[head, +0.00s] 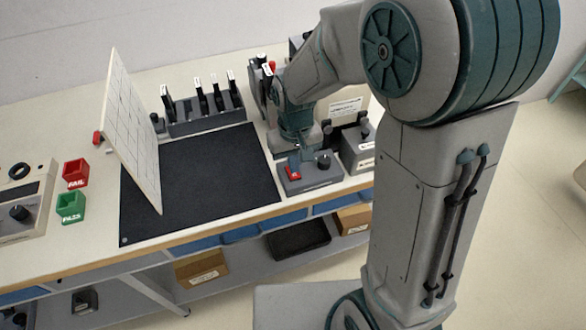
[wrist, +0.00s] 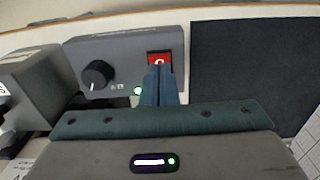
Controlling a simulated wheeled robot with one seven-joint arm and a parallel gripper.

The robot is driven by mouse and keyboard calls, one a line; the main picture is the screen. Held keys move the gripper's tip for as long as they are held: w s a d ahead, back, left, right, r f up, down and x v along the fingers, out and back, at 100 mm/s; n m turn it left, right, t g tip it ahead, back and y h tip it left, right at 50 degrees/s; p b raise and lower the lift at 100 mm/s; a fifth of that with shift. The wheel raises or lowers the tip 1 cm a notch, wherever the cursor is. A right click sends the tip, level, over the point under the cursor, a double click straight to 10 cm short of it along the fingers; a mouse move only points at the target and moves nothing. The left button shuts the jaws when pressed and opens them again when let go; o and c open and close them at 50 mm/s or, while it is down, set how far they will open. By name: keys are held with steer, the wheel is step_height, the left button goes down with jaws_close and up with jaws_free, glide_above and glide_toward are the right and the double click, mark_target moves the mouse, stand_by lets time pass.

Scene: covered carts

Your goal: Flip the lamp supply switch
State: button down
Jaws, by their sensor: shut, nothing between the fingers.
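A small grey supply box (head: 318,178) stands on the bench at the right front corner of the black mat. It has a red switch (head: 293,173) on its left part and a black knob (head: 323,160) on its right part. In the wrist view the red switch (wrist: 159,57) bears a white mark partly hidden by my fingers, and the knob (wrist: 97,75) is to its left. A small green light (wrist: 138,90) glows beside my fingers. My gripper (wrist: 158,70) is shut and empty, its fingertips over the switch's lower edge. I cannot tell whether they touch it.
Another grey box (head: 358,146) stands close to the right of the supply box. The black mat (head: 205,180) is bare beside it, with a white gridded panel (head: 133,125) standing at its left. A rack (head: 205,115) of upright tools is behind the mat.

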steer(key=shift+f+b, duration=0.7)
steer(key=shift+f, duration=0.2)
stand_by(0.8)
steer(key=shift+r, duration=0.1)
steer(key=shift+r+p, duration=2.6)
steer(key=shift+r, duration=0.9)
steer(key=s+d+r+m+t, duration=0.3)
steer(key=s+d+r, duration=0.8)
steer(key=s+d, duration=0.1)
steer(key=shift+s+r+t, duration=0.3)
steer(key=shift+s+t, duration=0.05)
steer(key=shift+t, duration=0.05)
